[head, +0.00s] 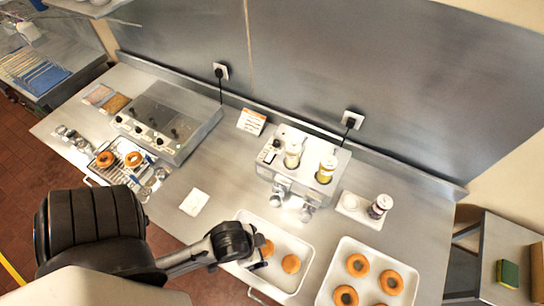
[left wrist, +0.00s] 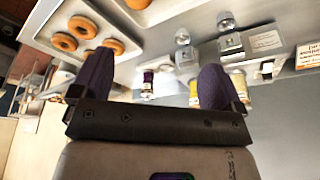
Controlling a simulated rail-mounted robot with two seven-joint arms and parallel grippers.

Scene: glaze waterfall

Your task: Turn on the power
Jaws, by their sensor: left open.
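A steel dispenser machine (head: 300,175) stands against the back wall, with a small control panel (head: 268,154) on its left side and two bottles with yellow contents in its top. Its two spouts hang at the front, and they show in the left wrist view (left wrist: 230,45). A black cord runs from behind it to a wall outlet (head: 352,120). I cannot read the panel or tell whether the power is on. My left gripper (head: 260,258) is open and empty, over the left doughnut tray in front of the machine. Its two dark fingers (left wrist: 156,72) stand wide apart. My right gripper is not in view.
A knobbed steel unit (head: 165,120) stands at left by a rack with two doughnuts (head: 120,158). White trays of doughnuts (head: 367,275) are at the front right. A dark-capped bottle (head: 380,206) stands right of the dispenser. The counter around the white card (head: 194,202) is clear.

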